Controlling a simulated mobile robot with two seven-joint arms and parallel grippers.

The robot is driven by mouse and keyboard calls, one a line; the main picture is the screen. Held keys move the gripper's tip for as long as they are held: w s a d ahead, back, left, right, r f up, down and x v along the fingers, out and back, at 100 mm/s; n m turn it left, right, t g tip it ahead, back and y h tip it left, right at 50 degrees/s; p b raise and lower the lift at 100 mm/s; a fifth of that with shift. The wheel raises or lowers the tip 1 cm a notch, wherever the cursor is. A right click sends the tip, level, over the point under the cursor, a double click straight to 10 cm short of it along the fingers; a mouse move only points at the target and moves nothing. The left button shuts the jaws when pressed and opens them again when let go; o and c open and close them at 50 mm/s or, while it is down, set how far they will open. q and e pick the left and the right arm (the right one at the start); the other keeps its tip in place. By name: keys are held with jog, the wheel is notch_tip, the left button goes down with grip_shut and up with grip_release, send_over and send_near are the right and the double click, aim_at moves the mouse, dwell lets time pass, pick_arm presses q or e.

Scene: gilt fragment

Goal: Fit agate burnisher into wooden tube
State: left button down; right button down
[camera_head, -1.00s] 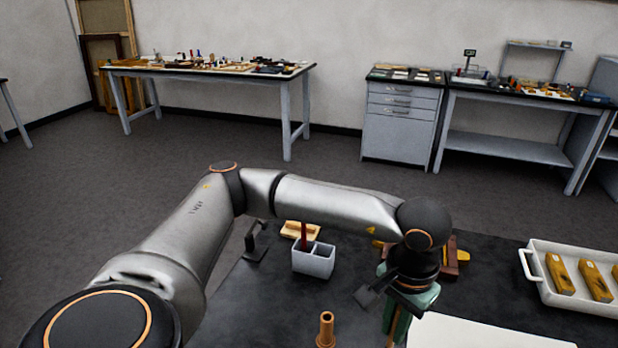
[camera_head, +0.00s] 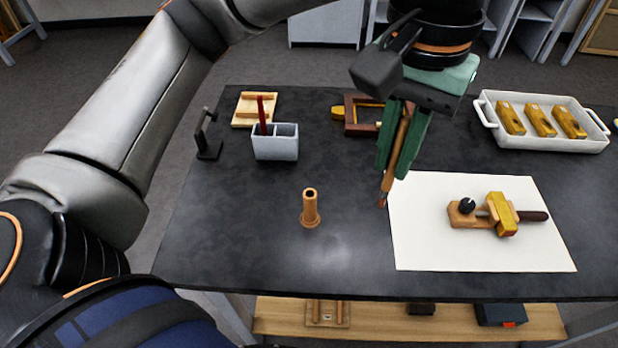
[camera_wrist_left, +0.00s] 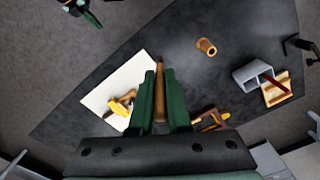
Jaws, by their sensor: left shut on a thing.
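The wooden tube (camera_head: 310,208) stands upright on the dark table with its open end up; in the left wrist view it (camera_wrist_left: 206,46) is above and right of my fingers. My left gripper (camera_head: 399,150) is above the table, right of the tube and near the white sheet. It is shut on the agate burnisher (camera_head: 393,170), a slim brown stick that hangs down, slightly tilted, its tip below the green fingers. The burnisher (camera_wrist_left: 160,90) also shows between the fingers in the left wrist view. It is clear of the tube.
A white sheet (camera_head: 430,250) holds a wooden clamp-like tool (camera_head: 490,213). A grey two-part holder (camera_head: 276,146) with a red stick, a wooden block (camera_head: 255,109) and a dark stand (camera_head: 207,135) are behind left. A white tray (camera_head: 545,145) stands at right. The table around the tube is clear.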

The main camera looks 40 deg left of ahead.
pick_arm(q)
jog(key=w+a+f, duration=0.3)
jog(key=a+f, duration=0.9)
jog(key=a, duration=0.1)
jog(key=shift+a+f, duration=0.2)
jog(key=shift+f, duration=0.1)
jog(key=shift+f+b, duration=0.65)
jog(key=shift+b, duration=0.3)
jog(key=c, duration=0.9)
grip_release()
jog(key=shift+r, duration=0.1)
